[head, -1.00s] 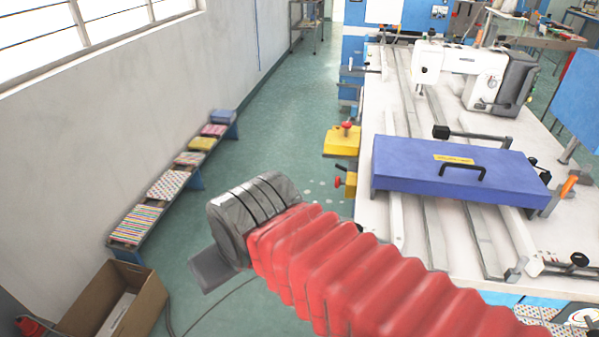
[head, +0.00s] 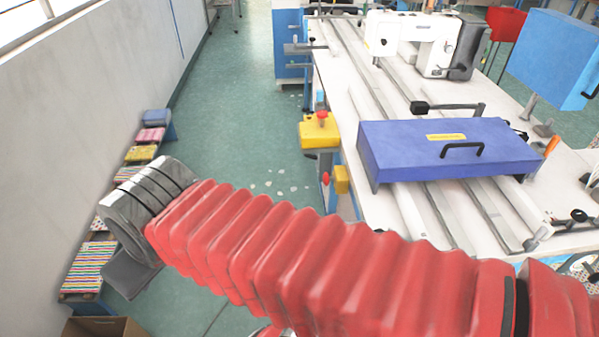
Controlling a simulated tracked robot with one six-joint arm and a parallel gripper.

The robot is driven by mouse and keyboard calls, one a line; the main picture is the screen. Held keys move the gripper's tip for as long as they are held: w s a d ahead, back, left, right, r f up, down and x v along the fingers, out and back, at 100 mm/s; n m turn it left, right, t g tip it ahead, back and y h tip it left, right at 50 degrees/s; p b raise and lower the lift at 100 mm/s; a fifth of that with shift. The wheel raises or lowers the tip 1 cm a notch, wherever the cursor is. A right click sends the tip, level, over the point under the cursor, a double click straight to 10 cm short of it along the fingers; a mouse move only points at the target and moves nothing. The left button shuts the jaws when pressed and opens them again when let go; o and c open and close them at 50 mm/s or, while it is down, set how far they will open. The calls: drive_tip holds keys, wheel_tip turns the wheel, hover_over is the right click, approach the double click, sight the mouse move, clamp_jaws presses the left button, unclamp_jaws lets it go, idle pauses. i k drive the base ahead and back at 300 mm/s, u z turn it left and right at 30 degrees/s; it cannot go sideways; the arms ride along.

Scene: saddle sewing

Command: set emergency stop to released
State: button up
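Two red knobs on yellow boxes show at the left edge of the white table, and I cannot tell for sure which is the emergency stop. One red mushroom knob (head: 322,116) stands on top of a yellow box (head: 318,133). A second red knob (head: 326,179) points sideways, left of a smaller yellow box (head: 342,180) lower down. Whether either is pressed in or released is too small to tell. My red-sleeved arm crosses the lower picture and ends in a grey ringed joint to the left of both knobs, apart from them. My gripper's fingers are not visible.
The white table (head: 345,105) carries a blue-purple cover (head: 415,165) with a black handle and a white sewing machine (head: 405,38). A low bench (head: 78,297) with patterned cushions runs along the left wall. A cardboard box (head: 105,328) is at bottom left.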

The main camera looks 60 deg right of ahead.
sight(327, 178)
drive_tip(key=z, duration=0.2)
drive_tip(key=i, duration=1)
drive_tip(key=z, duration=0.3)
